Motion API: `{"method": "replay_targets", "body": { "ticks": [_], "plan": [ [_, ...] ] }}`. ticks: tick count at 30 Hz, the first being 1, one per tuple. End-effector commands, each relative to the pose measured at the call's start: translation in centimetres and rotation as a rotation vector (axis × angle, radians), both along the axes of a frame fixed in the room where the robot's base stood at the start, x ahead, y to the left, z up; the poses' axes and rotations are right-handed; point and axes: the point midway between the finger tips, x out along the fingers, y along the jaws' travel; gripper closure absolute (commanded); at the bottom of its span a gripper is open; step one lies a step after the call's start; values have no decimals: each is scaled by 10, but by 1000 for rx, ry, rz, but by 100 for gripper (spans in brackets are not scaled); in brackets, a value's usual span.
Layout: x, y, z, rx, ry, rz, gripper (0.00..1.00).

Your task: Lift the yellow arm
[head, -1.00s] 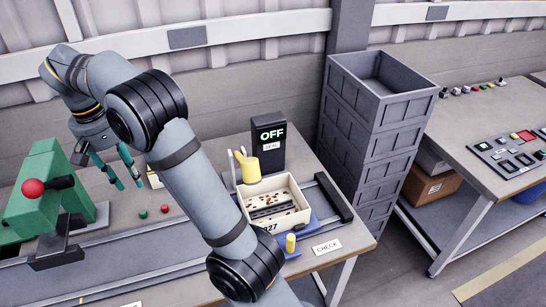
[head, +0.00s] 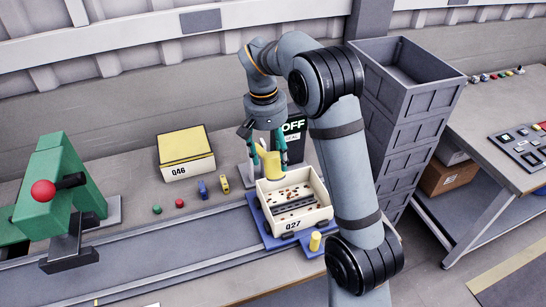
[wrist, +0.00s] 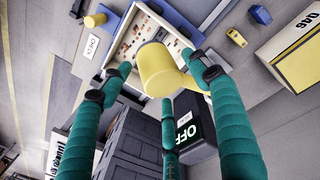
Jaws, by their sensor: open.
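The yellow arm (head: 271,164) is a thick rounded yellow piece on a grey post, lowered over a cream bin marked 027 (head: 291,224). It also shows in the wrist view (wrist: 157,72), in the middle between my fingers. My gripper (head: 263,146) has teal fingers and is open just above and around the yellow arm, pointing down. In the wrist view my gripper (wrist: 160,78) has its fingers spread on several sides of the yellow arm. I cannot tell whether any finger touches it. A black display reading OFF (head: 293,126) stands behind, partly hidden by my arm.
The bin holds small brown bits and a dark bar, on a blue base on the rail track (head: 150,262). A box marked 046 (head: 186,160), small blue and yellow pieces and two buttons lie left. A green press (head: 50,195) stands far left; grey stacked crates (head: 420,85) stand right.

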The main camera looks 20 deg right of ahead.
Motion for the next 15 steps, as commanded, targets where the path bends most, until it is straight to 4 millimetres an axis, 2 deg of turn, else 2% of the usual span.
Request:
{"method": "replay_targets", "body": {
  "ticks": [4, 12, 15],
  "plan": [
    [0, -1, -9, 0, 1, 1, 39],
    [0, -1, -11, 0, 0, 0, 39],
    [0, -1, -11, 0, 0, 0, 44]
  ]
}}
